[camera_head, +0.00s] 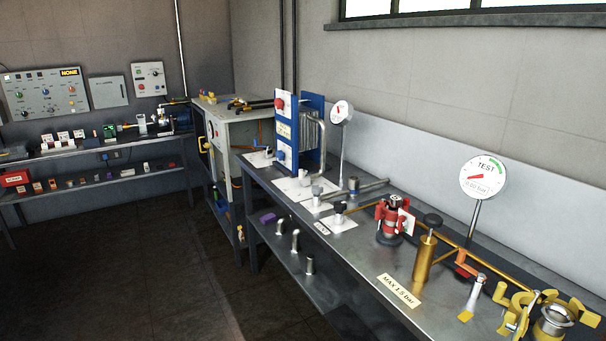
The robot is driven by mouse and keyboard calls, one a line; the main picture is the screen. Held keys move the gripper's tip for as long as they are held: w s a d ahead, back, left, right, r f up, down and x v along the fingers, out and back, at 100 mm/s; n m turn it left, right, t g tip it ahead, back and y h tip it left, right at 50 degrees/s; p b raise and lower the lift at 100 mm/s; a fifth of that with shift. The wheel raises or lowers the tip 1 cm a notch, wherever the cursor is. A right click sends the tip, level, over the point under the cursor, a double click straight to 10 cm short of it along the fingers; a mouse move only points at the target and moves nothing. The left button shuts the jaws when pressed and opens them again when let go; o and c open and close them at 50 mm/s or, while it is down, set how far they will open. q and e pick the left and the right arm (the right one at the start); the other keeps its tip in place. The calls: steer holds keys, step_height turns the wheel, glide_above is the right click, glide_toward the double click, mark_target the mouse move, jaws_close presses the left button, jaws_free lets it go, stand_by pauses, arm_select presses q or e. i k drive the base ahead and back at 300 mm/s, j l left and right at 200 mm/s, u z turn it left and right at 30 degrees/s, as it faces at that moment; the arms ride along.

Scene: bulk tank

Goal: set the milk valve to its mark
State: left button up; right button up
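Neither of my grippers shows in the head view. No part here is readably labelled as the milk valve, and I cannot tell which one it is. A small valve with a dark knob (340,208) stands on a white plate on the long bench at the right. A metal fitting (317,191) stands on another white plate just behind it. A short pipe with a dark cap (354,185) lies beside them. The marks on the white plates are too small to read.
The long grey bench (374,258) runs along the right wall. It carries a blue-framed plate unit (285,130), a red fitting (391,218), a brass pump (425,262), a TEST gauge (482,178) and yellow clamps (519,310). The dark floor (110,260) at the left is clear.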

mark_target(302, 172)
steer(key=i+j+z, duration=0.15)
steer(key=i, duration=0.35)
steer(key=i+j+z, duration=0.2)
steer(key=i, duration=0.3)
